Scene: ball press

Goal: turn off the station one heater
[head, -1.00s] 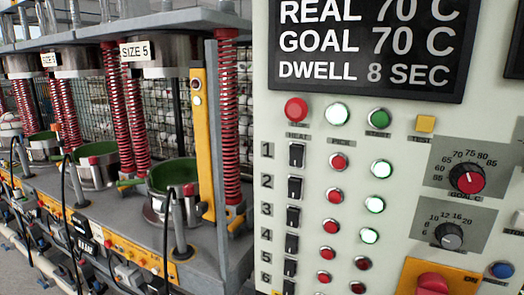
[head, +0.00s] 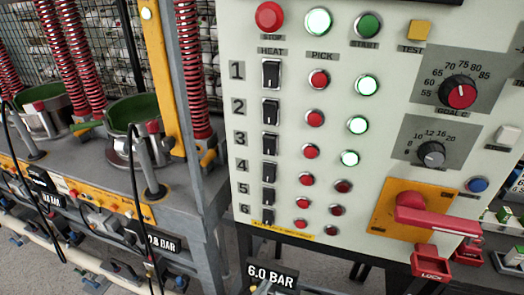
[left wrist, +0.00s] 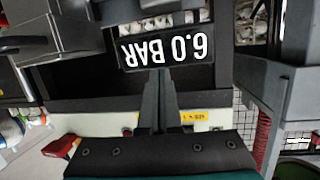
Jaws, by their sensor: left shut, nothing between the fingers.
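The station one heater switch (head: 271,74) is a black rocker under HEAT, beside the number 1 on the pale control panel (head: 225,40). Its on or off position is hard to tell. The round lamp (head: 366,85) at the right end of its row glows green-white. My left gripper barely shows at the bottom edge of the head view (head: 262,287), well below the switch. In the left wrist view its fingers (left wrist: 160,76) are together and empty, in front of the upside-down 6.0 BAR sign (left wrist: 165,48). My right gripper is not in view.
More heater switches, such as switch two (head: 271,111), run down the same column. A red lever (head: 435,215) on an orange plate juts out at lower right. A press bench (head: 130,180) with springs and pots stands left of the panel.

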